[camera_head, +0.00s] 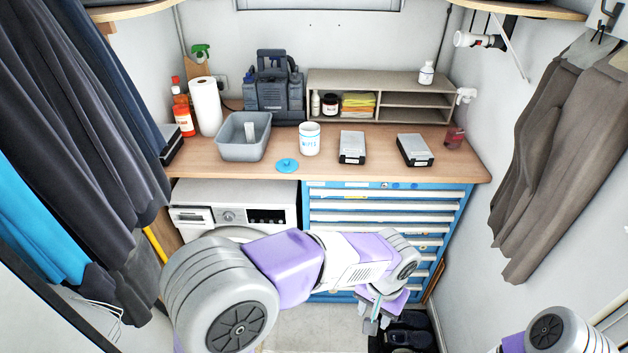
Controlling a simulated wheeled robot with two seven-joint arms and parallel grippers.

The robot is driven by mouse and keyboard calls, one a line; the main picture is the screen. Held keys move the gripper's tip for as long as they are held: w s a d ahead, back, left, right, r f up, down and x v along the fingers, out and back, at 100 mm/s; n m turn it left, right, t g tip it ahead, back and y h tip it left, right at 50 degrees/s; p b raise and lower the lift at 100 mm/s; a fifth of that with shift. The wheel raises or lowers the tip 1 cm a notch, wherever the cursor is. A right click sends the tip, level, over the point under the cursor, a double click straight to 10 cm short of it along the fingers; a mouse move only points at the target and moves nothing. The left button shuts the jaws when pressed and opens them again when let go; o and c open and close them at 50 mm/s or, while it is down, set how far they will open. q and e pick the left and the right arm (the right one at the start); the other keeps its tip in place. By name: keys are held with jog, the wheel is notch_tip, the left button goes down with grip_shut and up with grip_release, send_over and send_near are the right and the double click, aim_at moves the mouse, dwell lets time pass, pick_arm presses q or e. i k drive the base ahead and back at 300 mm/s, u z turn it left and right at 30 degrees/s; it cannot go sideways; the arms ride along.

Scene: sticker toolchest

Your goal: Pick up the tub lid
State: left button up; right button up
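The tub lid (287,166) is a small flat blue disc with a raised bit on top. It lies on the wooden worktop near its front edge. The white wipes tub (309,140) stands upright just behind and to the right of it, apart from the lid. My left gripper (374,323) hangs low in front of the blue drawer chest, below the worktop and well away from the lid. Its fingers point down and are too small to tell whether they are open. My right arm shows only at the bottom right corner; its gripper is out of view.
A grey bin (228,151) stands left of the lid, with a paper roll (206,107) beyond it. Two flat boxes, one nearer (352,147) and one farther right (414,150), lie right of the tub. A shelf unit (420,87) stands behind. The blue drawer chest (340,215) is below.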

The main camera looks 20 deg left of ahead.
aim_at(285, 165)
jog(key=u, duration=0.65)
jog(key=i, duration=0.75)
jog(key=u, duration=0.55)
jog(key=i, duration=1.45)
jog(key=z, duration=0.6)
